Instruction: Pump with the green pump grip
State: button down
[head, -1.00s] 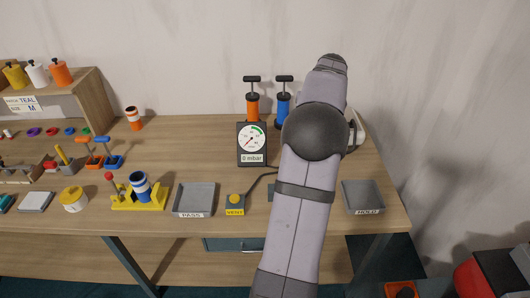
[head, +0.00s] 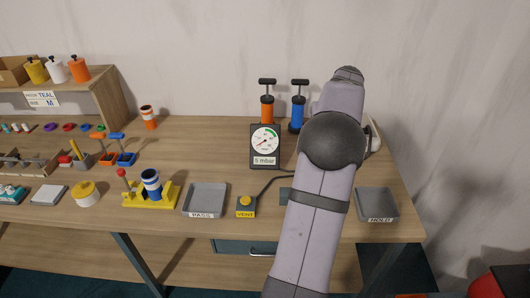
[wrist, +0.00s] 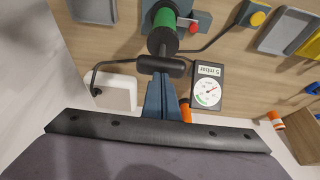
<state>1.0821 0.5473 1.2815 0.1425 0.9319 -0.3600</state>
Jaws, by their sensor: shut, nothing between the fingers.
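The green pump (wrist: 163,32) stands in the wrist view with its black T-shaped grip (wrist: 160,66) facing my gripper. My gripper (wrist: 161,78) is shut and empty. Its blue-grey fingertips are right at the middle of the grip; I cannot tell whether they touch it. In the head view my arm hides the green pump and the gripper. The pressure gauge (head: 265,145) reads 5 mbar; it also shows in the wrist view (wrist: 207,86).
A yellow VENT button box (head: 245,206) sits in front of the gauge. Orange (head: 267,108) and blue (head: 298,112) pumps stand behind it. PASS (head: 205,199) and HOLD (head: 377,204) trays lie near the front edge. A white box (wrist: 110,92) is beside the green pump.

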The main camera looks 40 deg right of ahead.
jog(key=shift+a+f+b, duration=0.1)
jog(key=shift+f+b, duration=1.15)
jog(key=shift+f, duration=0.9)
notch_tip(320, 180, up, 7)
jog(key=p, duration=0.6)
jog(key=shift+f, duration=0.15)
jog(key=shift+f+b, duration=2.45)
jog(key=shift+f, duration=1.1)
jog(key=shift+r+p, duration=3)
jog(key=shift+r, duration=0.7)
